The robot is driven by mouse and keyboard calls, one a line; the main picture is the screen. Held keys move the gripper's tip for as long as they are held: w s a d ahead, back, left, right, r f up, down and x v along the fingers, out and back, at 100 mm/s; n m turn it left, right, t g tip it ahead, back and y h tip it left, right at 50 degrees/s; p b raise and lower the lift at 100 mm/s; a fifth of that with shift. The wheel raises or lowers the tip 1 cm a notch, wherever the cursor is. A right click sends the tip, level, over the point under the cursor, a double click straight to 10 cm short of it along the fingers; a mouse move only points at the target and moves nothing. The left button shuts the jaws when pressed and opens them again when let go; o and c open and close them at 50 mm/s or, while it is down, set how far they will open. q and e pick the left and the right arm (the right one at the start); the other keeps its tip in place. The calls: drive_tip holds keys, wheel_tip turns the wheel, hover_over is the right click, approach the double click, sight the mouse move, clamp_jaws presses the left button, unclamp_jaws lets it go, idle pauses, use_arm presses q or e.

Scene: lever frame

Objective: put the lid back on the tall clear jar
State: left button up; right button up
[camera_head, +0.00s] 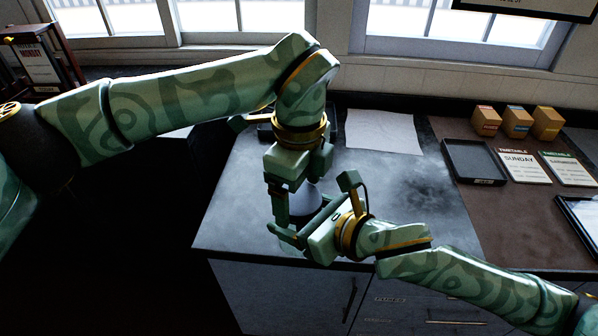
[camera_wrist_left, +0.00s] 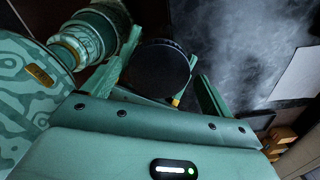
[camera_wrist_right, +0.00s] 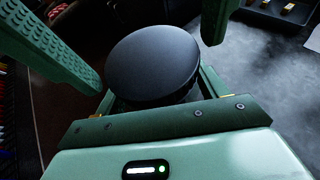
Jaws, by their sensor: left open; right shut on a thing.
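The lid, a round dark disc, shows in the right wrist view (camera_wrist_right: 152,62) and the left wrist view (camera_wrist_left: 158,68). In the head view it seems to be the pale, shiny patch (camera_head: 308,199) between my two grippers. My right gripper (camera_head: 288,235) comes in from the right and is shut on the lid, near the counter's front edge. My left gripper (camera_head: 300,200) points down from above, open, with its fingers on either side of the lid; I cannot tell whether they touch it. I cannot make out the tall clear jar; my arms hide part of the counter.
The grey counter (camera_head: 235,215) has bare room on both sides of my grippers. A white sheet (camera_head: 384,132) lies at its back. On the brown surface at right are a dark tray (camera_head: 474,181), several small boxes (camera_head: 517,122) and printed cards (camera_head: 523,167).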

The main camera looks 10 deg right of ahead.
use_arm(q)
drive_tip(key=shift+f, duration=0.15)
drive_tip(key=shift+c, duration=0.3)
drive_tip(key=c, duration=1)
drive_tip(key=shift+o, duration=0.2)
drive_tip(key=m, duration=0.5)
drive_tip(key=shift+w, duration=0.1)
drive_tip(key=m, duration=0.5)
